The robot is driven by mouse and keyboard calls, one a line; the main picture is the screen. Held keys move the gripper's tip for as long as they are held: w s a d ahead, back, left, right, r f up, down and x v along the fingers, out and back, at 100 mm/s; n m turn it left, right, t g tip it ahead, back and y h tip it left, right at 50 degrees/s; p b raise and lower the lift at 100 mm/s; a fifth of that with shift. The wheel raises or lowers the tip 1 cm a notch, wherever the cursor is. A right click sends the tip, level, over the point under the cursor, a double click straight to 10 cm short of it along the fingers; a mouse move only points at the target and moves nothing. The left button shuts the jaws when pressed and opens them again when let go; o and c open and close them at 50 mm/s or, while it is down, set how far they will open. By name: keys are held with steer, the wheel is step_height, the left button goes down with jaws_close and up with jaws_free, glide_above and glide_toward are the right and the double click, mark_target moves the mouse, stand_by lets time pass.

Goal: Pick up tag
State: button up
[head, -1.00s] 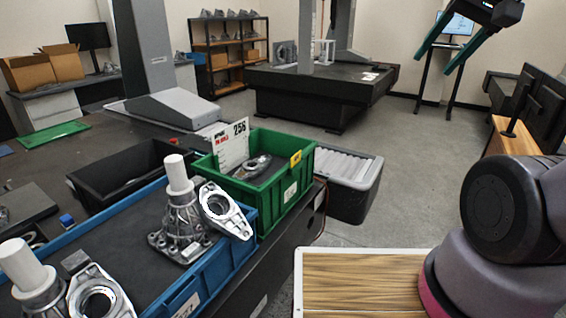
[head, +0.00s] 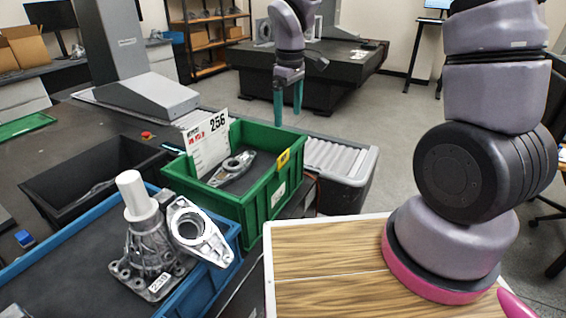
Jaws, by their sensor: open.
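A white tag card (head: 205,143) with "256" and red and black print stands upright in the green bin (head: 258,207), at its back left. A grey metal part (head: 233,167) lies in the bin beside it. A smaller white label (head: 160,282) sits on the base of a metal casting (head: 150,245) in the blue tray. My gripper (head: 287,117) has teal fingers pointing down. It appears above and behind the green bin, to the right of the card, empty and apart from it. The gap between the fingers looks narrow from this angle.
The blue tray (head: 75,240) holds the casting with a white cylinder on top and a second flanged part (head: 198,232). A black bin (head: 95,180) stands left of the green bin.

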steer(key=n, duration=0.1)
glide_above(283, 154)
step_height(283, 154, down, 8)
steer(key=shift+r, duration=0.15)
steer(key=shift+w+f, duration=0.1)
steer(key=shift+f, duration=2.8)
steer(key=c, duration=1.1)
steer(key=shift+o, duration=0.2)
step_height(283, 154, up, 15)
steer(key=shift+f, duration=0.2)
steer(key=shift+d, duration=0.1)
